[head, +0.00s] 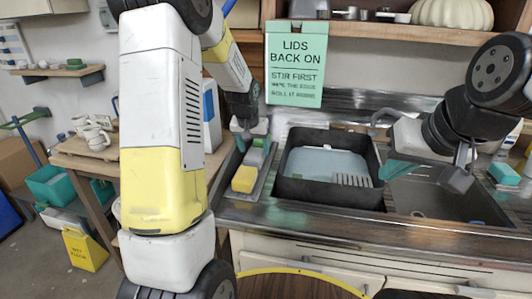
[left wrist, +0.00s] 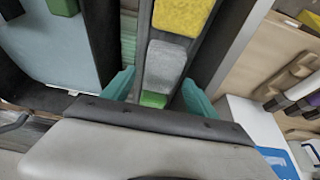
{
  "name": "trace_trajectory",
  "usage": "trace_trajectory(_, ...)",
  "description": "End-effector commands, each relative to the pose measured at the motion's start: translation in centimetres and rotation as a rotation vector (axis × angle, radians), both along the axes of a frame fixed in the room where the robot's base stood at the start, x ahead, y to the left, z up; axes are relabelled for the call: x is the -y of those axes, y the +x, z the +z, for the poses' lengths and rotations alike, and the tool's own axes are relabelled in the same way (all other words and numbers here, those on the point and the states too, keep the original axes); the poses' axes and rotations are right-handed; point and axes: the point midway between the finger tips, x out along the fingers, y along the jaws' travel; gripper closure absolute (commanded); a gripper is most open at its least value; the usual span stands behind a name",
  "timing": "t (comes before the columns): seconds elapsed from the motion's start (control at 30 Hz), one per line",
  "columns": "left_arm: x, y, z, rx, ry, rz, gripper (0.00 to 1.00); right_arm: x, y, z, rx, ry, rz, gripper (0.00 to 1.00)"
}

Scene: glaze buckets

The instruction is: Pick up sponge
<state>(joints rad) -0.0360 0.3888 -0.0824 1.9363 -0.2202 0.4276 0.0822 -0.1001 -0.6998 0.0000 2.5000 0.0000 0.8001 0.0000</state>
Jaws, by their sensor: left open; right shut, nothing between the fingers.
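A narrow grey tray (head: 261,177) left of the sink holds a yellow sponge-like block (head: 244,178) at its near end, a grey block (head: 254,157) behind it and a green block (head: 259,143) at the far end. I cannot tell for sure which is the sponge. In the left wrist view, the yellow block (left wrist: 183,15), grey block (left wrist: 165,65) and green block (left wrist: 153,99) line up. My left gripper (left wrist: 158,92) is open, its teal fingers either side of the grey and green end; contact is not visible. My right gripper (head: 398,170) is shut and empty over the sink.
A black basin (head: 330,193) with a pale blue inside stands right of the tray. A green lid sign (head: 296,65) hangs behind. A wooden side table (head: 85,152) with mugs is at left. A teal block (head: 504,173) lies at far right.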

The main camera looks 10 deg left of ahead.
Motion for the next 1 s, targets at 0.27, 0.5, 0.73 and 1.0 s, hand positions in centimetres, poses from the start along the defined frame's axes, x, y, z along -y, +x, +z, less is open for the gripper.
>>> trace_trajectory(0.27, -0.2, 1.9, -3.6, -0.002, 0.0, 0.0, 0.33, 0.0, 0.0, 0.0, 0.0, 0.0, 0.0, 1.0)
trace_trajectory(0.5, -0.2, 2.4, -4.5, 0.002, 0.0, 0.0, 0.33, 0.0, 0.0, 0.0, 0.0, 0.0, 0.0, 1.0)
trace_trajectory(0.73, -0.2, 2.4, -4.5, 0.001, 0.0, 0.0, 0.33, 0.0, 0.0, 0.0, 0.0, 0.0, 0.0, 1.0)
trace_trajectory(1.0, -0.2, 2.4, -4.8, 0.001, 0.0, 0.0, 0.33, 0.0, 0.0, 0.0, 0.0, 0.0, 0.0, 1.0)
